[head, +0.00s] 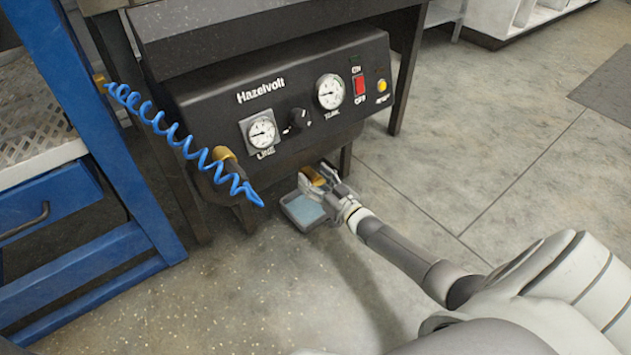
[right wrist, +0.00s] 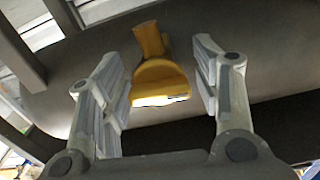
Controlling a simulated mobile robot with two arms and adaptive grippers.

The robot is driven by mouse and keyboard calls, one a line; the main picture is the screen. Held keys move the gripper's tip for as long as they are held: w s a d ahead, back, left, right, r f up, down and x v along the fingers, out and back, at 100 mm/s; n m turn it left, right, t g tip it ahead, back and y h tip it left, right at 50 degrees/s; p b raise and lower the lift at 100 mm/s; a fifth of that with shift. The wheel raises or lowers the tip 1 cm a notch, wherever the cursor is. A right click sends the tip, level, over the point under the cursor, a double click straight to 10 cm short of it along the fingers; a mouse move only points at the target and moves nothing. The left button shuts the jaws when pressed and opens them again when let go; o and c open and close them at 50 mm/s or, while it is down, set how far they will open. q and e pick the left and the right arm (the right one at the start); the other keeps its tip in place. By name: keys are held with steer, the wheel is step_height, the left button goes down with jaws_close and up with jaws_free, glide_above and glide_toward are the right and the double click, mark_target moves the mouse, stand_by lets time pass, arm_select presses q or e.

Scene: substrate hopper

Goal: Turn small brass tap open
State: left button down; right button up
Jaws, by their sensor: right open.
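The small brass tap (head: 312,175) is low at the front underside of the black Hazelvolt compressor panel. In the right wrist view the tap (right wrist: 160,80) is yellow brass and lies between the two fingers, with space on both sides. My right gripper (head: 322,185) is at the tap and partly covers it in the head view. In the right wrist view the right gripper (right wrist: 160,92) is open, its fingers apart on either side of the tap, with no contact visible. My left gripper is not in view.
The compressor panel (head: 285,140) carries two gauges, a knob and a red switch. A coiled blue hose (head: 180,140) hangs left of the tap. A small grey tray (head: 303,212) sits on the floor below it. A blue bench frame (head: 100,120) stands left. Floor at right is clear.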

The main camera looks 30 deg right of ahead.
steer(key=c, duration=1)
steer(key=shift+n+p, duration=0.4)
steer(key=shift+n, duration=0.1)
steer(key=o, duration=1)
steer(key=s, duration=1.2)
steer(key=shift+d, duration=0.45)
